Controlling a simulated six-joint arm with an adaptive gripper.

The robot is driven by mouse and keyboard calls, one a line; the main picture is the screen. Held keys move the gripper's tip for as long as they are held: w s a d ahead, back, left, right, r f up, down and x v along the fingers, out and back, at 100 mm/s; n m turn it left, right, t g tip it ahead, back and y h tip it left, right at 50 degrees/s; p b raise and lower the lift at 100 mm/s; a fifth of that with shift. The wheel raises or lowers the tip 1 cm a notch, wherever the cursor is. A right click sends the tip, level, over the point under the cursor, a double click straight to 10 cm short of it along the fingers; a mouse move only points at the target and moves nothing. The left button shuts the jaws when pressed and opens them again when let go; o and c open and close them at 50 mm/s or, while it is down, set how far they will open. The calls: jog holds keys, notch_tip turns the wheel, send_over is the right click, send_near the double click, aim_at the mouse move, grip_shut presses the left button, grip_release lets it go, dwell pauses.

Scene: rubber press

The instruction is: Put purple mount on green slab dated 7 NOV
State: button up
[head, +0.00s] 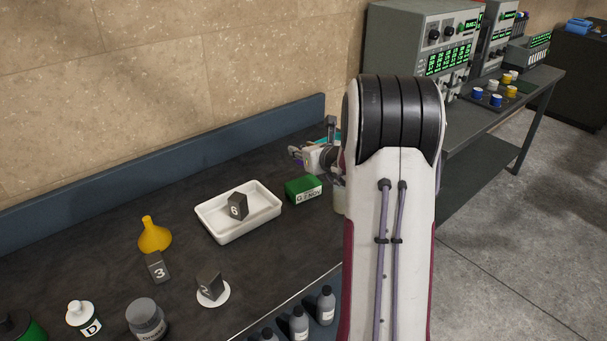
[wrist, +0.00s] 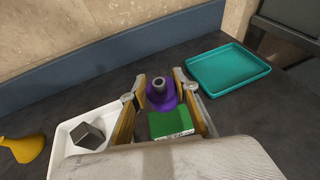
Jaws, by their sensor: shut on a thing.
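The purple mount (wrist: 161,95) is a round purple piece with a grey knob on top. My gripper (wrist: 159,84) is shut on it, one finger on each side. The green slab (wrist: 170,124) shows just nearer than the mount in the wrist view, partly hidden by my gripper. In the head view the green slab (head: 301,186) lies on the bench, with a white label on its front; its date ends in NOV, its digit unclear. My gripper (head: 299,155) is behind the slab there, partly hidden by my arm. The gap between mount and slab cannot be told.
A white tray (head: 207,222) with a dark block numbered 6 (head: 238,206) is left of the slab. A teal tray (wrist: 228,88) is at right in the wrist view. A yellow funnel (head: 154,237), dark blocks and bottles stand farther left.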

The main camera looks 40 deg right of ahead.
jog(key=shift+f, duration=1.85)
jog(key=shift+f, duration=1.85)
jog(key=shift+f, duration=0.15)
jog(key=o, duration=1.2)
jog(key=shift+r+v, duration=0.1)
jog(key=shift+v, duration=2.9)
jog(key=shift+r+v, duration=0.15)
jog(key=shift+v, duration=2.9)
